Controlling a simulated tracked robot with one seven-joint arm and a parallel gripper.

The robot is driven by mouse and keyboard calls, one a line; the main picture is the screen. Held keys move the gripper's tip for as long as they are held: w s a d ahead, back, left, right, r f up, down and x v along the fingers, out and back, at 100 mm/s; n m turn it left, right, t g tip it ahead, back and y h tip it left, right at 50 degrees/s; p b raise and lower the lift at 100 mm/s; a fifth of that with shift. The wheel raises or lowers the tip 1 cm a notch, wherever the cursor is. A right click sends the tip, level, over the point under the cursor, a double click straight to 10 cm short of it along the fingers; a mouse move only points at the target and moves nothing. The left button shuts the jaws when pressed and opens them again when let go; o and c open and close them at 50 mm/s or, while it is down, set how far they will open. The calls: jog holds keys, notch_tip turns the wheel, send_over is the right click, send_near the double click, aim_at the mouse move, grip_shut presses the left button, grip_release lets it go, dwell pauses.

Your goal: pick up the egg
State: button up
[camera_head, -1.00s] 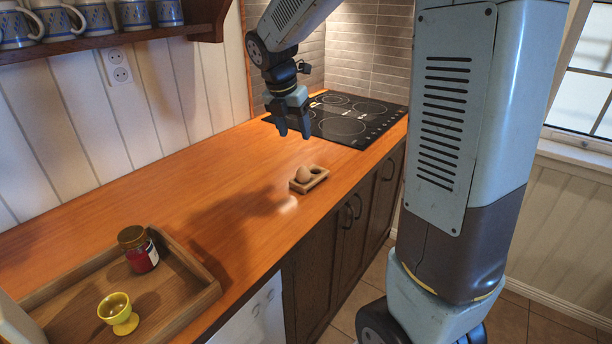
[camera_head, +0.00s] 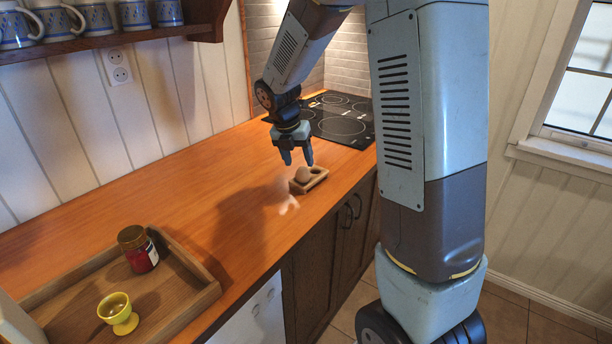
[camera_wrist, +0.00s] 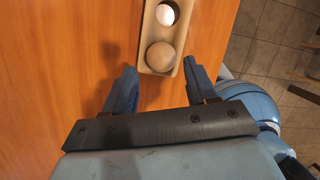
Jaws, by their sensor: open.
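The brown egg (camera_head: 303,174) sits in one hollow of a small wooden egg holder (camera_head: 316,180) on the counter. In the wrist view the egg (camera_wrist: 160,57) lies at the near end of the holder (camera_wrist: 149,40), and a white round patch shows in the other hollow. My gripper (camera_head: 298,161) is open and points down just above the egg in the head view. In the wrist view its fingers (camera_wrist: 158,82) are spread to either side, a little short of the egg, with nothing between them.
A wooden tray (camera_head: 190,313) with a red jar (camera_head: 141,253) and a yellow egg cup (camera_head: 118,312) stands at the front left. A black cooktop (camera_head: 340,127) lies behind the holder. The counter's front edge runs close beside the holder. The counter between tray and holder is clear.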

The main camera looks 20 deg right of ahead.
aim_at(300, 168)
jog(key=shift+x, duration=2.3)
jog(key=shift+s, duration=0.1)
jog(key=shift+c, duration=0.3)
jog(key=c, duration=0.5)
